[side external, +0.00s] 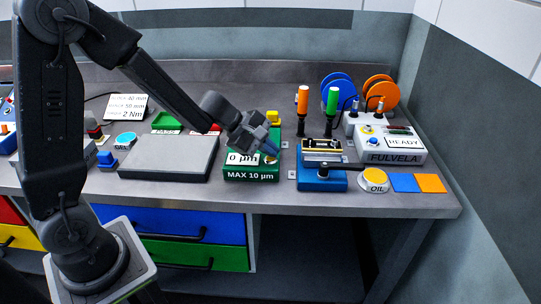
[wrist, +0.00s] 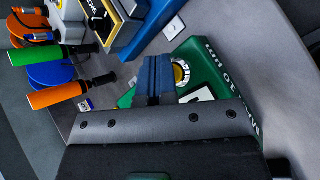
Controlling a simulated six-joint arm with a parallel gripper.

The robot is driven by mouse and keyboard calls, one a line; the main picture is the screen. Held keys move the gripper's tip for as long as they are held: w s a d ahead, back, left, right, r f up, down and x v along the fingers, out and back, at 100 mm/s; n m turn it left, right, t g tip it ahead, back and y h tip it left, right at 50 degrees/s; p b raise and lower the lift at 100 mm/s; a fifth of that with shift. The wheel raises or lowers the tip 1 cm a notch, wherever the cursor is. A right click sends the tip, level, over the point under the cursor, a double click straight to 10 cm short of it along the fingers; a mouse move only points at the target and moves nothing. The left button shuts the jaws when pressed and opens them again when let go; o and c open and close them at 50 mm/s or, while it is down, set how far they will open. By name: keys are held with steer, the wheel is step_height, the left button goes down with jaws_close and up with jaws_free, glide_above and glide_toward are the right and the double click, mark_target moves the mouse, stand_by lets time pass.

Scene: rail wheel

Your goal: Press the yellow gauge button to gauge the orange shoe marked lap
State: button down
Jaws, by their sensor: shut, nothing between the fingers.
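The green gauge box (side external: 251,176) stands at mid-bench with "MAX 10 µm" on its front and a white display (side external: 242,159) reading "0 µm". My gripper (side external: 270,149) is shut and empty, pointing down at the right part of the gauge top. In the wrist view, its blue fingers (wrist: 157,78) lie right beside the round yellow button (wrist: 182,73) on the green gauge (wrist: 205,62), partly covering it. I cannot tell whether they touch it. A yellow block (side external: 272,116) shows at the back of the gauge. I cannot make out an orange shoe marked lap.
A grey plate (side external: 168,156) lies left of the gauge. A blue fixture (side external: 321,178) with a black lever stands close on the right, then the yellow OIL pad (side external: 374,178) and the white FULVELA box (side external: 391,148) showing "READY". Orange and green-handled tools (side external: 302,100) stand behind.

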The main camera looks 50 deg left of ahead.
mark_target(270, 159)
stand_by(0.3)
steer(key=shift+r, duration=0.85)
steer(key=shift+r, duration=2.55)
